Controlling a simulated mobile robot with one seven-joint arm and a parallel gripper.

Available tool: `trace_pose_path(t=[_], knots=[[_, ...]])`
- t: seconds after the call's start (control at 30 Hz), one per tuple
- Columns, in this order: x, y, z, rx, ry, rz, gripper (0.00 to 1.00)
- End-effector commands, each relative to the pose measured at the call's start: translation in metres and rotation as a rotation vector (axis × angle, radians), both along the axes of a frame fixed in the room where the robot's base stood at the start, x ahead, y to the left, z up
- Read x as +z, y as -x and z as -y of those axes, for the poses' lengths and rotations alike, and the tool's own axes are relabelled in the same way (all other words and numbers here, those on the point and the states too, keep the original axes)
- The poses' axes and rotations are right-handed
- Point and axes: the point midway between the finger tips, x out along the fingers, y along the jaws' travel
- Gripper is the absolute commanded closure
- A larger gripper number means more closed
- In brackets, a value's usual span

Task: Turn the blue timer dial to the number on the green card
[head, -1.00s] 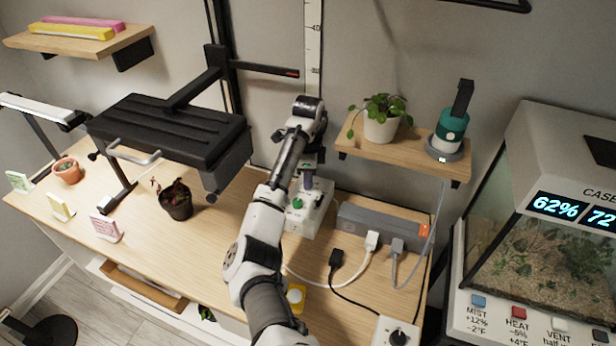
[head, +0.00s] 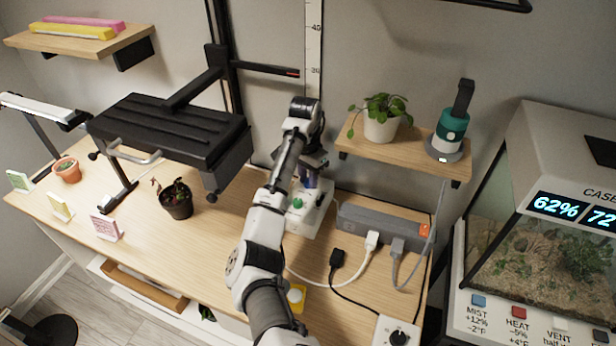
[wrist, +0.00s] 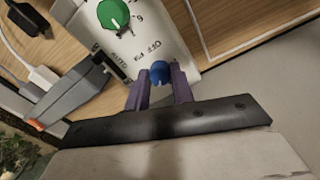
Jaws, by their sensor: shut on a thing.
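The blue dial (wrist: 160,68) sits on the white timer box (wrist: 172,25), near the "OFF" lettering in the wrist view. My gripper (wrist: 161,76) is shut on the blue dial, with one purple finger on each side. A green dial (wrist: 113,14) is on the same box, above and left of the blue one in the wrist view. In the head view the timer box (head: 314,217) stands on the desk, and my arm hides the blue dial. The green card (head: 19,181) stands at the desk's far left; its number is too small to read.
A grey power strip (head: 376,226) with plugs and cables lies right of the box. A small shelf (head: 405,153) with a potted plant (head: 381,122) juts out above it. A dark potted plant (head: 177,201), a yellow card (head: 60,206) and a pink card (head: 105,226) stand to the left.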

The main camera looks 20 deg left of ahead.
Motion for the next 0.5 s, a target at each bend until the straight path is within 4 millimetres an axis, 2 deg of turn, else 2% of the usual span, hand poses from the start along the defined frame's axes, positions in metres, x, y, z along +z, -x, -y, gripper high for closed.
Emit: trace_pose_path(t=[0.5], knots=[[0.0011,0.0002,0.0006,0.421,0.001,0.003,0.99]])
